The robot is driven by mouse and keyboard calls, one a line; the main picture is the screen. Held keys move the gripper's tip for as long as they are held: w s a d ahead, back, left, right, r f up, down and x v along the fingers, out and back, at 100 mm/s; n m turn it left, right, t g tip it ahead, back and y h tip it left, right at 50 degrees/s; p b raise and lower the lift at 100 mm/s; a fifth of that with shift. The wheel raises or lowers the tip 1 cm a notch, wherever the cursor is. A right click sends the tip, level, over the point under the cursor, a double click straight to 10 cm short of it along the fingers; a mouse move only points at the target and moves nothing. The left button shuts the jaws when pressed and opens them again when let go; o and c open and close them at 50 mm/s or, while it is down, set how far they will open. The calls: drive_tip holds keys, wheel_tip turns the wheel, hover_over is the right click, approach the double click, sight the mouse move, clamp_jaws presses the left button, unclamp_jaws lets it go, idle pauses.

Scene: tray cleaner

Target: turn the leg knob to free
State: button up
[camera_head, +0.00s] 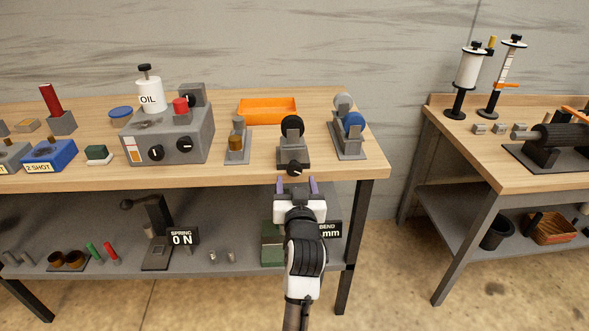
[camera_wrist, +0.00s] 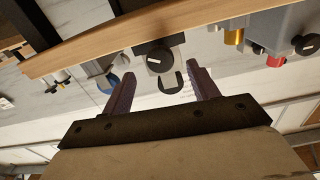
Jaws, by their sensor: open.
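A small grey fixture (camera_head: 284,156) stands at the front edge of the left workbench, with a black ring on top. A black knob (camera_head: 294,169) with a white mark sits on its front; it looks like the leg knob, but no label on it can be read. In the wrist view, which is upside down, the knob (camera_wrist: 158,56) lies beyond and between my fingertips. My gripper (camera_head: 298,182) is open and empty in front of the knob, with its purple fingers apart. My fingers do not appear to touch the knob.
Behind is an orange tray (camera_head: 267,111). A grey box with knobs (camera_head: 170,140) is further left. The bench's front edge (camera_head: 215,181) lies just beyond my gripper.

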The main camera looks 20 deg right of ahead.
sight(294, 172)
drive_tip(key=x, duration=0.4)
drive_tip(key=shift+w+d+p, duration=0.15)
drive_tip(key=shift+w+p, duration=0.25)
drive_tip(key=c, duration=1)
